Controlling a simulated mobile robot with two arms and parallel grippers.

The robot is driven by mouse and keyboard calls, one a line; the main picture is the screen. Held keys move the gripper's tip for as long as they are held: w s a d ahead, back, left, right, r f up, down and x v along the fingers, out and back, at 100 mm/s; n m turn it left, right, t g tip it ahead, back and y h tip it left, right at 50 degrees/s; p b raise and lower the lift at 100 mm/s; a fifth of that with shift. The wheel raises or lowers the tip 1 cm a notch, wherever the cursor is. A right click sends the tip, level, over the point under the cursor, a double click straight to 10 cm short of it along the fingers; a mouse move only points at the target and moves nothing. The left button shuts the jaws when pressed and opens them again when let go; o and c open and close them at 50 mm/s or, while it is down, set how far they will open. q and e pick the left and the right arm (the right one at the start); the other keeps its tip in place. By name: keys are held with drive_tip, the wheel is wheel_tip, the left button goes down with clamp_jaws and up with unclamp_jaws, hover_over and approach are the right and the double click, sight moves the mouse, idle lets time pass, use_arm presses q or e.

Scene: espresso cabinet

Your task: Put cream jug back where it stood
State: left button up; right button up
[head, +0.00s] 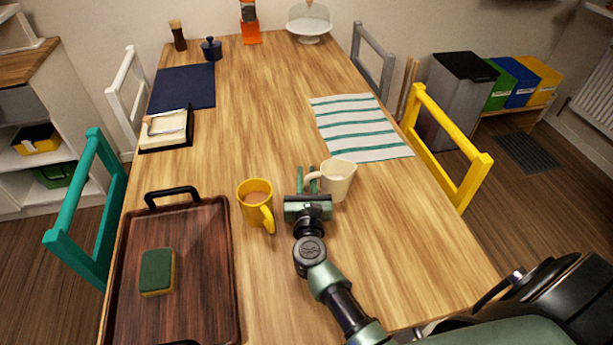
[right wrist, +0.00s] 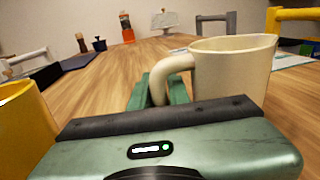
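The cream jug (head: 338,181) is upright over the wooden table, right of the yellow mug. Its handle points left, toward my right gripper (head: 307,181). In the right wrist view the jug (right wrist: 232,75) fills the right half, and its handle passes down between the two green fingers (right wrist: 158,92). The fingers are close together with the handle between them, so the gripper appears shut on the handle. The jug's base is hidden in the wrist view, and I cannot tell whether it touches the table. My left gripper is not in view.
A yellow mug (head: 256,200) with a drink stands close left of my right gripper. A dark tray (head: 215,240) with a sponge (head: 157,271) is at left. A striped cloth (head: 360,128) lies behind the jug. A butter dish (head: 166,127) and navy mat (head: 185,88) lie farther left. The table's middle is clear.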

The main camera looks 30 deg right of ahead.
drive_tip(key=shift+o, duration=1.2)
drive_tip(key=shift+r, duration=0.25)
drive_tip(key=b+v, duration=0.1)
drive_tip(key=v, duration=0.9)
drive_tip(key=shift+s+a+f, duration=0.15)
drive_tip(key=shift+s+a, duration=0.05)
drive_tip(key=shift+s, duration=0.15)
drive_tip(key=shift+s+a, duration=0.25)
drive_tip(key=shift+s, duration=0.35)
